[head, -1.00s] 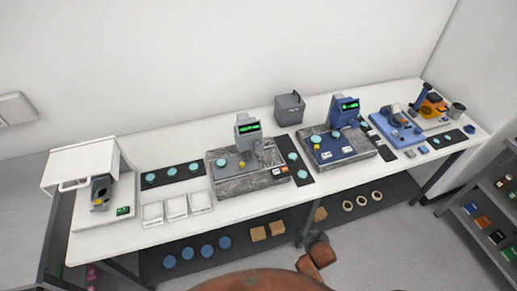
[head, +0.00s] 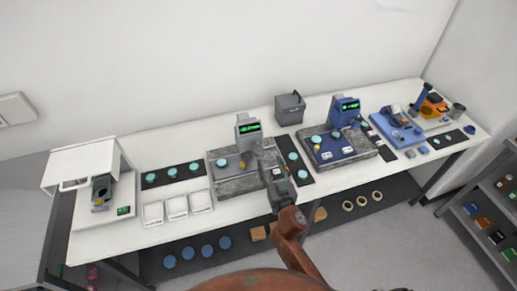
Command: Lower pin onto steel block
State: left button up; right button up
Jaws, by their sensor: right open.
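The left gauge station has a grey gauge head with a green display (head: 248,129) above a speckled stone base (head: 236,186). A grey plate lies on the base with a teal disc (head: 222,162) on it; I cannot tell whether this plate is the steel block. A small yellow part (head: 242,165) shows under the gauge head; I cannot tell whether it is the pin. My right gripper (head: 266,160) is open over the right side of this base, close to the gauge head, and hides part of the station. My left gripper is not in view.
A similar station with a blue plate (head: 352,151) stands to the right. A dark strip with teal discs (head: 302,170) lies between the stations. White trays (head: 177,207) and another disc strip (head: 158,179) are at left. A grey bin (head: 290,109) stands behind.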

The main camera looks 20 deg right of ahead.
aim_at(259, 150)
jog(key=shift+n+t+y, duration=0.3)
jog(key=shift+y, duration=0.2)
jog(key=w, duration=0.3)
jog(key=w+a, duration=0.1)
jog(key=w, duration=0.1)
jog(key=w+a+r, duration=0.1)
jog(key=w, duration=0.2)
jog(key=shift+w+a, duration=0.2)
jog(key=shift+w, duration=0.15)
jog(key=shift+c, duration=0.7)
jog(key=c, duration=1)
